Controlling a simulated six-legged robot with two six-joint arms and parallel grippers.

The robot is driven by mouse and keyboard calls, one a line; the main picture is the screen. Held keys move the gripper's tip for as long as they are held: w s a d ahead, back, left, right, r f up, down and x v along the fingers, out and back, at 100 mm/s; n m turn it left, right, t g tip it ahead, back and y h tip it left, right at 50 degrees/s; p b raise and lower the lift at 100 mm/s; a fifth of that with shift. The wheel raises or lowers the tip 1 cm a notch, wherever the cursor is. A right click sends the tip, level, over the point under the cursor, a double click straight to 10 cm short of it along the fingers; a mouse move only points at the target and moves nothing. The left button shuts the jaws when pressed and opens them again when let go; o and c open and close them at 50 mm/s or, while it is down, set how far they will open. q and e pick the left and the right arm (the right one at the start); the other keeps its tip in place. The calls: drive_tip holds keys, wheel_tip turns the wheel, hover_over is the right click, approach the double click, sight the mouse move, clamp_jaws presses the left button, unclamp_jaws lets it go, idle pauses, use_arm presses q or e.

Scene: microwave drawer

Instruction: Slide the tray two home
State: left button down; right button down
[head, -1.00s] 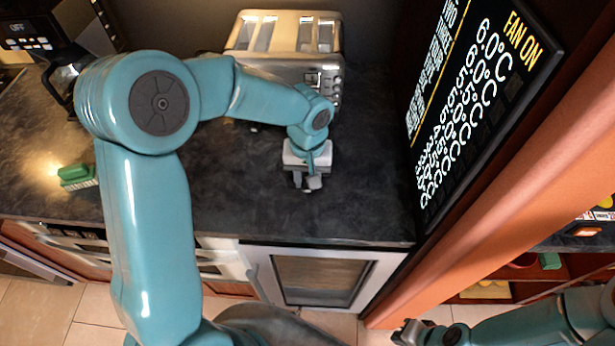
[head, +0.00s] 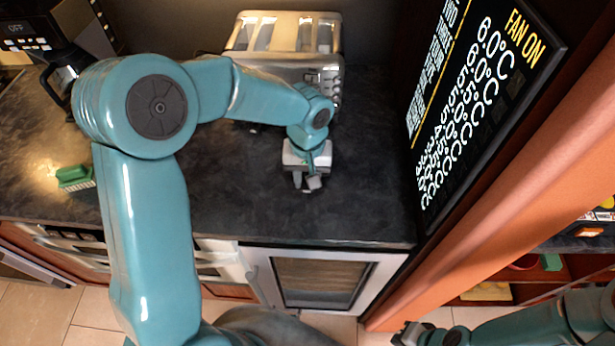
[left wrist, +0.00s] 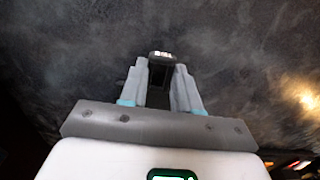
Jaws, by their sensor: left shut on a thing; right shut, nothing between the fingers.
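I cannot pick out tray two for sure in either view. My left gripper (head: 308,181) hangs low over the dark counter (head: 235,190), in front of the toaster (head: 285,45) and apart from it. In the left wrist view its fingers (left wrist: 160,85) are shut on a small dark piece (left wrist: 159,75) with pale lettering on its front end. Whether that piece is part of a tray, I cannot tell. My right gripper (head: 406,333) is shut and empty at the bottom, in front of the orange panel edge.
A glass-fronted appliance (head: 322,280) is below the counter's front edge. A display panel (head: 480,105) with temperatures stands to the right. A green brush (head: 75,177) lies on the counter at left, near a black coffee machine (head: 50,40). The counter around my left gripper is clear.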

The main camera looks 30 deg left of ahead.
use_arm(q)
drive_tip(key=shift+w, duration=0.1)
drive_tip(key=shift+w+a, duration=0.5)
drive_tip(key=shift+w, duration=0.4)
drive_tip(key=shift+p, duration=0.3)
drive_tip(key=shift+w+a+p, duration=0.25)
drive_tip(key=shift+w+a, duration=0.05)
drive_tip(key=shift+w, duration=0.35)
drive_tip(key=shift+w+a+p, duration=0.2)
drive_tip(key=shift+w+a, duration=0.1)
drive_tip(key=shift+w, duration=0.3)
drive_tip(key=shift+w+a+p, duration=0.25)
drive_tip(key=shift+w+a, duration=0.05)
drive_tip(key=shift+w, duration=0.35)
drive_tip(key=shift+w+a+p, duration=0.25)
drive_tip(key=shift+w+a, duration=0.05)
drive_tip(key=shift+w, duration=0.35)
drive_tip(key=shift+w+a+p, duration=0.3)
drive_tip(key=shift+w, duration=0.3)
drive_tip(key=shift+w+a+p, duration=0.25)
drive_tip(key=shift+w+a, duration=0.1)
drive_tip(key=shift+w, duration=0.3)
drive_tip(key=shift+w+a+p, duration=0.3)
drive_tip(key=shift+w, duration=0.3)
